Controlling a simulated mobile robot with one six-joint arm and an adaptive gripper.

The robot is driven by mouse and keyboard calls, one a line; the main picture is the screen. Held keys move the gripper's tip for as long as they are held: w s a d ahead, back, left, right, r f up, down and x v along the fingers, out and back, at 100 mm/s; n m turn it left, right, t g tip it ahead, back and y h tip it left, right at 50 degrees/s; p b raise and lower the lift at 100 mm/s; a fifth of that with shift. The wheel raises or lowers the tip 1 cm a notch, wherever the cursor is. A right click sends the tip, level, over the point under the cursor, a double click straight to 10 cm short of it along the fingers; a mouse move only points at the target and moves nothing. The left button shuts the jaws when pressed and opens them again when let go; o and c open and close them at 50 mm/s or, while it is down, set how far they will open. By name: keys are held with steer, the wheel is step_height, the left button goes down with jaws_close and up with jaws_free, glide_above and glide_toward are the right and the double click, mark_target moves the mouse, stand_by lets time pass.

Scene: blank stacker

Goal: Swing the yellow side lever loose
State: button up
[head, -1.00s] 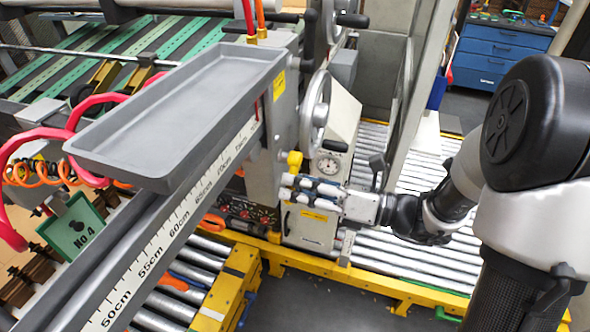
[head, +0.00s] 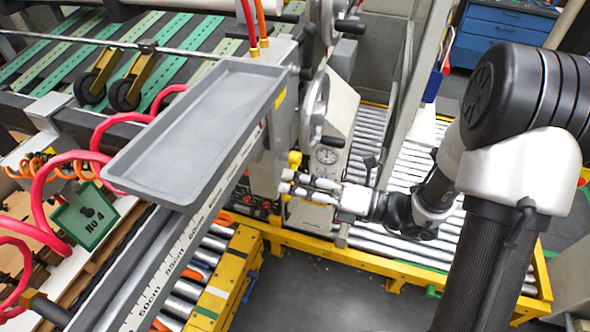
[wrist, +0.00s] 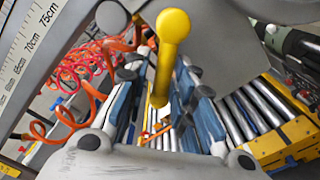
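The yellow side lever (wrist: 160,85) shows in the wrist view as a rod with a round knob, in line with the gap between my fingers. In the head view its yellow knob (head: 294,158) is on the side of the grey machine, just above my fingertips. My gripper (head: 285,182) points left at the machine there. In the wrist view my gripper (wrist: 165,82) is open, with one blue-grey finger on each side of the lever and visible gaps. I cannot tell how deep the lever sits between them. The lever's lower end is partly hidden.
A grey tray (head: 200,130) on a ruler-marked beam stands left of my gripper. A handwheel (head: 314,108) and a dial box (head: 333,135) are close above it. Roller conveyors (head: 400,235) with yellow rails run below. Orange coiled hoses (wrist: 85,70) hang at left in the wrist view.

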steer(key=shift+s+r+m+p, duration=0.15)
steer(key=shift+r+m+p, duration=0.5)
steer(key=shift+p, duration=0.8)
steer(key=m+p, duration=0.1)
steer(key=p, duration=0.1)
steer(key=m+p, duration=0.1)
steer(key=p, duration=0.1)
steer(key=r+m+p, duration=0.1)
steer(key=m+p, duration=0.1)
steer(key=p, duration=0.1)
steer(key=shift+s+a+r, duration=0.1)
steer(key=shift+s+a, duration=0.05)
steer(key=shift+s, duration=0.15)
steer(key=shift+m, duration=0.25)
steer(key=p+v, duration=0.2)
steer(key=v, duration=0.7)
